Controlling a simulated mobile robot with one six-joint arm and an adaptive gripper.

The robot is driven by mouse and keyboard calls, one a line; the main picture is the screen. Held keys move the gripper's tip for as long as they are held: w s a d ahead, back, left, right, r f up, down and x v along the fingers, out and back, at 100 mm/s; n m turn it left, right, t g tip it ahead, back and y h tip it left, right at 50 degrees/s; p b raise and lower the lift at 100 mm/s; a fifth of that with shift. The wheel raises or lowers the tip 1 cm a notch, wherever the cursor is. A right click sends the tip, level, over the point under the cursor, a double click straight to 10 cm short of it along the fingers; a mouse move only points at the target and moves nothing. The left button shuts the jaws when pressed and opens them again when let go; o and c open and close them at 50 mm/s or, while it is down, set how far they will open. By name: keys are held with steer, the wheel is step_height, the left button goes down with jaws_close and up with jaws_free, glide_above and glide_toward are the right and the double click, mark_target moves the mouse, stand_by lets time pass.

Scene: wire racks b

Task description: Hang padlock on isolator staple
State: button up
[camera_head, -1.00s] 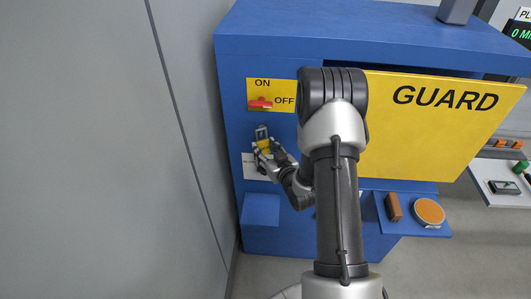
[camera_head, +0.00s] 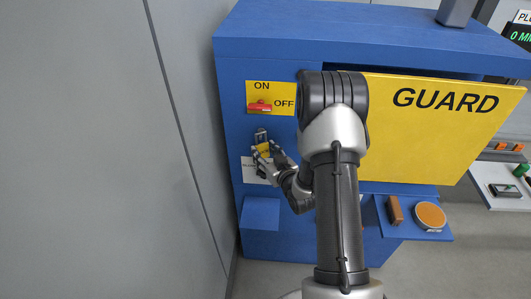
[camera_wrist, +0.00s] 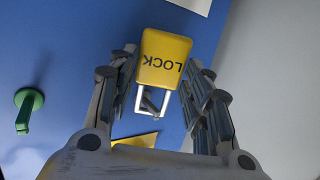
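The yellow padlock (camera_wrist: 165,57) shows in the wrist view, its word LOCK upside down and its metal shackle (camera_wrist: 140,103) at the lower end of the picture. My gripper (camera_wrist: 160,62) has one finger along each side of the padlock body and looks shut on it. In the head view the padlock (camera_head: 262,150) is at the blue panel, below the isolator plate (camera_head: 284,92) with its red handle (camera_head: 260,106). Grey metal, which may be the staple, shows at the shackle. I cannot tell whether the shackle is around it.
A white label (camera_head: 250,164) is on the panel beside my gripper. A green hook-like part (camera_wrist: 28,108) sticks out from the panel in the wrist view. The yellow guard (camera_head: 430,125) is to the right, and a grey wall (camera_head: 90,150) stands close on the left.

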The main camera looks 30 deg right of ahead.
steer(key=o, duration=0.4)
steer(key=d+v, duration=0.1)
steer(key=v, duration=1.1)
steer(key=s+a+r+n+g+h+b, duration=0.1)
steer(key=a+r+g+b, duration=0.2)
steer(key=a+r+g, duration=0.5)
steer(key=s+a+r+g, duration=0.1)
steer(key=s+a+r, duration=0.1)
steer(key=s, duration=0.5)
steer(key=s+a+r+g+y+b, duration=0.1)
steer(key=s+a+r, duration=0.1)
steer(key=s+a, duration=0.3)
steer(key=s+a+r+g+y, duration=0.1)
steer(key=s+a, duration=0.3)
steer(key=s, duration=0.5)
steer(key=shift+s+r+b, duration=0.2)
steer(key=shift+r+b, duration=0.1)
steer(key=shift+r, duration=0.15)
